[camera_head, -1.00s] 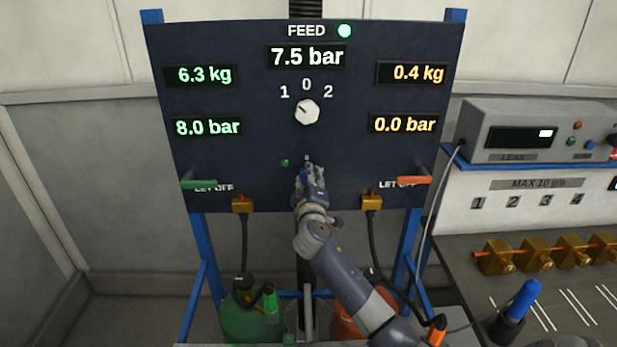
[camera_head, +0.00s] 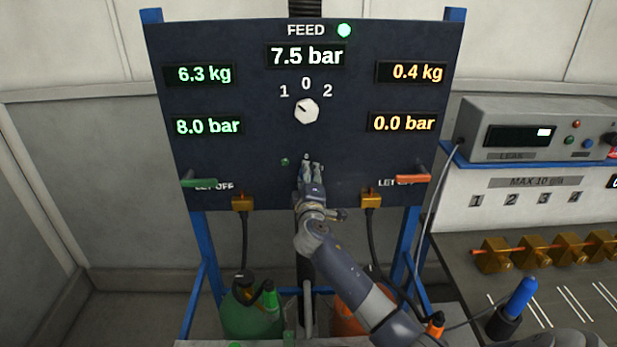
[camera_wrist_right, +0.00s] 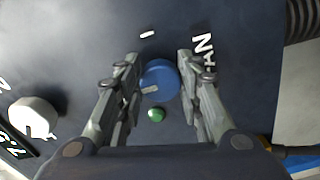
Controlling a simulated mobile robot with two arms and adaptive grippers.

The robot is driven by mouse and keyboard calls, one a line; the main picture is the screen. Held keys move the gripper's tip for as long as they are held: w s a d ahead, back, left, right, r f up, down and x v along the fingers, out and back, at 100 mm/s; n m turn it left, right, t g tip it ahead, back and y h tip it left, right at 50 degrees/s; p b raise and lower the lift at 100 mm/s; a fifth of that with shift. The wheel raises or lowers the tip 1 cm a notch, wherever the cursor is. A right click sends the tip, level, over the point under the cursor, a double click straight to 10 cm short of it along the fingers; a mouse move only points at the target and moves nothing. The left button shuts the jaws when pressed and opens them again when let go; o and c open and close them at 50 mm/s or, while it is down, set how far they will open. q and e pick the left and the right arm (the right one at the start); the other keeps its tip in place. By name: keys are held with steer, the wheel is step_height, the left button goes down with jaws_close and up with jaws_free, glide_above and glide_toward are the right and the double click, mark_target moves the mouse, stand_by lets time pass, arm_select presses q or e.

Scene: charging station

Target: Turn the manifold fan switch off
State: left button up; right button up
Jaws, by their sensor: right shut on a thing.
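The fan switch is a round blue knob (camera_wrist_right: 160,78) on the dark panel, with part of the word FAN beside it. A pale pointer mark shows on its lower left part in the wrist view. My right gripper (camera_wrist_right: 159,68) has one finger on each side of the knob and is shut on it. In the head view my right gripper (camera_head: 311,168) covers the knob at the panel's lower middle. A small green lamp (camera_wrist_right: 156,114) sits beside the knob and also shows in the head view (camera_head: 284,161). My left gripper is out of view.
A white selector knob (camera_head: 306,111) sits above on the panel. A green lever (camera_head: 200,182) and an orange lever (camera_head: 413,178) stick out at its lower sides. Brass fittings with hoses hang below. A bench with a grey instrument (camera_head: 535,130) stands at right.

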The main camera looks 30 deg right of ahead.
steer(key=o, duration=1.1)
steer(key=v, duration=1.2)
steer(key=shift+f, duration=0.1)
